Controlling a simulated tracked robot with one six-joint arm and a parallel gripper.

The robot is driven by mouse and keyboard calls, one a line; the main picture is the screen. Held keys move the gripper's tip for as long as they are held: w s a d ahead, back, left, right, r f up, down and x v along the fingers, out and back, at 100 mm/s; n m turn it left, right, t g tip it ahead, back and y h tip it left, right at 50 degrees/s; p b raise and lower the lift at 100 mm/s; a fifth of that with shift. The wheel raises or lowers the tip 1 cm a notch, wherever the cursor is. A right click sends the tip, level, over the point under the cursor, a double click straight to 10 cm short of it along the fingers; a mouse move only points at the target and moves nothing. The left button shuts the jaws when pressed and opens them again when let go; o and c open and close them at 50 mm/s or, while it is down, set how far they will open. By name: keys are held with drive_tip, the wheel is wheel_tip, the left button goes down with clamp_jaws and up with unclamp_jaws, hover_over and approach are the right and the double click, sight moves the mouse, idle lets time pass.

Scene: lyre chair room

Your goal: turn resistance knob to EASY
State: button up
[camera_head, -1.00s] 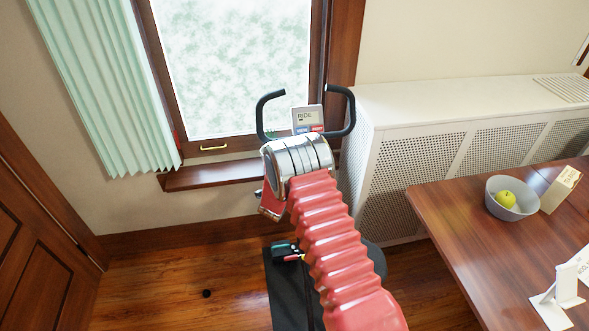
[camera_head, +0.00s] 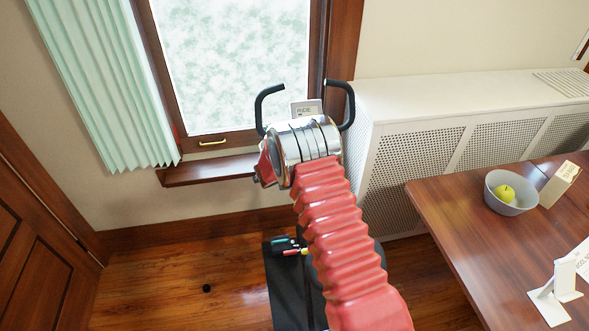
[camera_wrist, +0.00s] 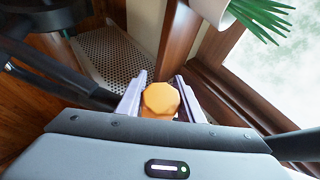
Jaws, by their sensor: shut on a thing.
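The resistance knob (camera_wrist: 160,100) is an orange, faceted knob in the middle of the wrist view. My gripper (camera_wrist: 160,77) has a pale finger on each side of it and is shut on it. No EASY mark or pointer on the knob can be read. In the head view the exercise bike's console (camera_head: 305,108) reads RIDE, and its lower part is hidden behind my arm's metal wrist. The bike's black handlebars (camera_head: 350,103) rise on both sides. My gripper and the knob are hidden in the head view.
A window with a wooden sill (camera_head: 208,170) is behind the bike, and a white perforated cover (camera_head: 405,165) is to its right. A potted plant (camera_wrist: 262,18) hangs into the wrist view at the top. A wooden table (camera_head: 470,210) with a bowl (camera_head: 512,207) stands at the right.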

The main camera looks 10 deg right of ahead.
drive_tip(key=shift+s+d+f+n+g, duration=0.15)
drive_tip(key=shift+s+f+n+g, duration=0.15)
drive_tip(key=shift+g, duration=0.65)
drive_tip(key=shift+s+d+f+n+g, duration=0.1)
drive_tip(key=shift+s+f+n+g, duration=0.2)
drive_tip(key=shift+g, duration=0.65)
drive_tip(key=shift+s+g, duration=0.15)
drive_tip(key=shift+g, duration=0.15)
drive_tip(key=o, duration=0.7)
drive_tip(key=shift+r, duration=0.1)
drive_tip(key=shift+o, duration=0.2)
drive_tip(key=shift+a, duration=0.1)
drive_tip(key=shift+a+r, duration=0.3)
drive_tip(key=shift+r, duration=0.2)
drive_tip(key=v, duration=1.2)
drive_tip(key=shift+s+r, duration=0.2)
drive_tip(key=shift+r, duration=0.05)
